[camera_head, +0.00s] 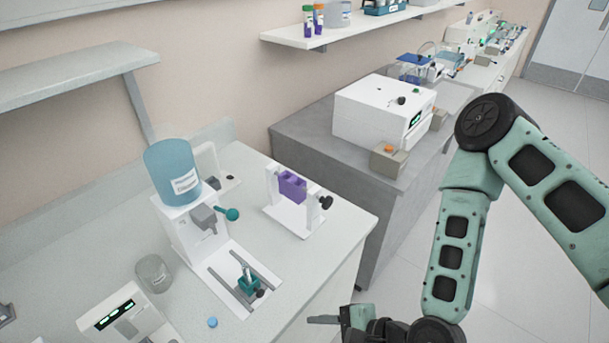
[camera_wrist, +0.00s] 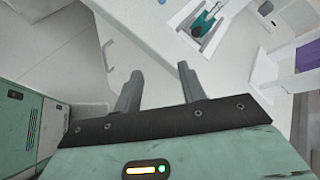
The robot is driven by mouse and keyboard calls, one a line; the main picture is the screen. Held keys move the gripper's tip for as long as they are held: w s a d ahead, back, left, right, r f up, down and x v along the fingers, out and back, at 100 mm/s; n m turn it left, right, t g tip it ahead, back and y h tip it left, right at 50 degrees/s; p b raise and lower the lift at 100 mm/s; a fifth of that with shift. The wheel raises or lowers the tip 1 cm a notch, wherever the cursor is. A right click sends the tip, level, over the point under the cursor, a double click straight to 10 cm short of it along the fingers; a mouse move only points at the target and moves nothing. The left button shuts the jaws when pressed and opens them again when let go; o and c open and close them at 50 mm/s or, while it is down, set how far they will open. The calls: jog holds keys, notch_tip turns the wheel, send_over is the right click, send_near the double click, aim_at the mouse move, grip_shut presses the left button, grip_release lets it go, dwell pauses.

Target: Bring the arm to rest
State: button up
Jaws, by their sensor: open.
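My gripper (camera_head: 336,318) is at the bottom of the head view, just off the bench's right front edge, with my green arm rising behind it to the right. In the wrist view my gripper (camera_wrist: 160,85) shows two dark fingers spread apart with nothing between them. The white bench (camera_head: 325,235) lies to its left and holds a dispenser with a blue bottle (camera_head: 172,172) and a teal holder (camera_head: 248,283) on a slotted base. The teal holder also shows at the top of the wrist view (camera_wrist: 205,18). My gripper touches none of these.
A purple block (camera_head: 292,185) sits in a white stand on the bench. A clear beaker (camera_head: 153,273), a device with green displays (camera_head: 122,315) and a blue cap (camera_head: 212,322) are at the front left. A white box machine (camera_head: 378,112) stands on the grey counter behind. Floor is open at right.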

jog(key=w+d+r+n+g+h+b, duration=0.35)
jog(key=d+n+h+b, duration=0.3)
jog(key=n, duration=0.85)
jog(key=s+d+r+n+h+b, duration=0.1)
jog(key=s+d+r+n, duration=0.1)
jog(key=r, duration=0.4)
jog(key=s+d+r+n+h+b, duration=0.1)
jog(key=s+d+r+n+h, duration=0.1)
jog(key=s+r+n, duration=0.2)
notch_tip(320, 180, up, 3)
jog(key=shift+s+d+f+n+b, duration=0.25)
jog(key=shift+n+b, duration=0.1)
jog(key=shift+n, duration=0.25)
jog(key=shift+o, duration=0.3)
jog(key=shift+h, duration=0.25)
